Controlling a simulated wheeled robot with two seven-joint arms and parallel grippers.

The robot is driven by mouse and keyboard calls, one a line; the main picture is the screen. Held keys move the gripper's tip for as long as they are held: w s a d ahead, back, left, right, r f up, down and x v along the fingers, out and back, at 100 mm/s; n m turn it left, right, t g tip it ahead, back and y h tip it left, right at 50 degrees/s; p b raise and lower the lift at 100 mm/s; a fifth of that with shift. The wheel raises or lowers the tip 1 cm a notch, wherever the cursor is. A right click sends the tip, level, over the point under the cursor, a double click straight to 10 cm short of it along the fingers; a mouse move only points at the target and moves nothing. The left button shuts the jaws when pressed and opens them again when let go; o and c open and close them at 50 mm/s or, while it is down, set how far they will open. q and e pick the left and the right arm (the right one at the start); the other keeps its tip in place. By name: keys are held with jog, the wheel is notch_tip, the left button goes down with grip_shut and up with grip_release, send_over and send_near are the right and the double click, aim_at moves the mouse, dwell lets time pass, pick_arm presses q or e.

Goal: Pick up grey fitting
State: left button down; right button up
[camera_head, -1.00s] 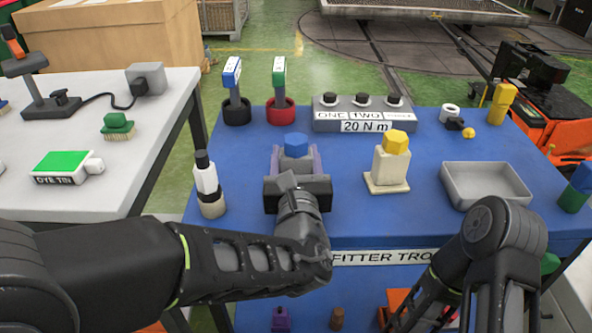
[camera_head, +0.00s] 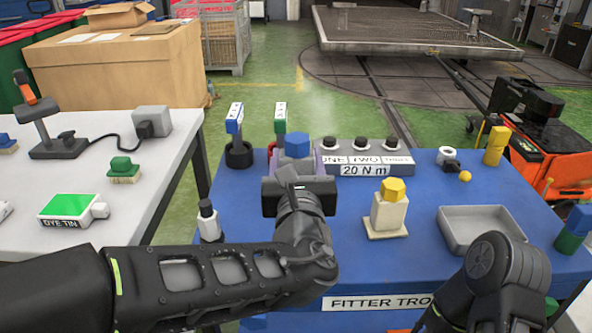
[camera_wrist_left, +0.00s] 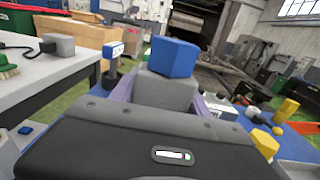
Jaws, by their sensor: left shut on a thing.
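The grey fitting (camera_wrist_left: 166,94) is a grey block with a blue cap, seen close up in the left wrist view. In the head view its blue cap (camera_head: 297,145) shows above my left gripper (camera_head: 299,166). My left gripper is shut on it, with the purple fingers on either side. The fitting appears raised above the blue trolley top (camera_head: 340,222); its lower part is hidden behind the gripper and wrist. My right arm shows at the lower right, but its gripper is out of view.
A cream fitting with a yellow cap (camera_head: 391,208) stands right of my left gripper. A grey tray (camera_head: 487,252) lies further right. Behind are the 20 N m block (camera_head: 365,158) and a black holder (camera_head: 239,154). A white-and-black bottle (camera_head: 208,220) stands left, near my forearm.

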jog(key=shift+f, duration=0.15)
dwell(0.5)
